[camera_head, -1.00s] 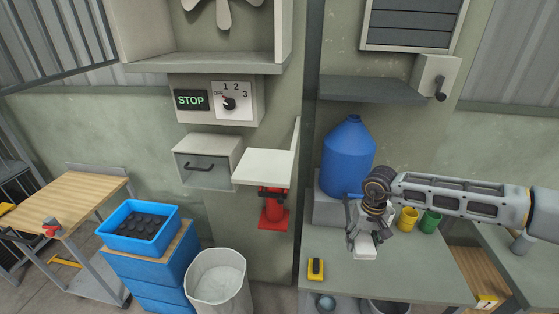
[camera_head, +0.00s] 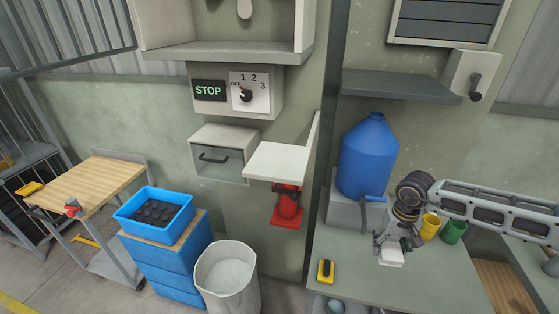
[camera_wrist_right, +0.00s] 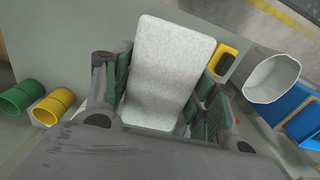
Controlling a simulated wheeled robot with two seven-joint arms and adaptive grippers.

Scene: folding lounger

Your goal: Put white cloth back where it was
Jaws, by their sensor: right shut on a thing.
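The white cloth (camera_head: 391,257) is a pale folded block. My right gripper (camera_head: 398,240) is shut on it and holds it over the grey-green bench at the right. In the right wrist view the white cloth (camera_wrist_right: 168,75) lies between the two green-padded fingers of my right gripper (camera_wrist_right: 162,108), which press on its sides. I cannot tell whether the cloth touches the bench top. My left gripper is in neither view.
The bench (camera_head: 360,285) carries a blue jug (camera_head: 368,158) on a grey block, a yellow-and-black item (camera_head: 325,271), a yellow cup (camera_head: 430,226) and a green cup (camera_head: 453,232). A white bin (camera_head: 226,275) and a blue crate (camera_head: 154,212) stand left.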

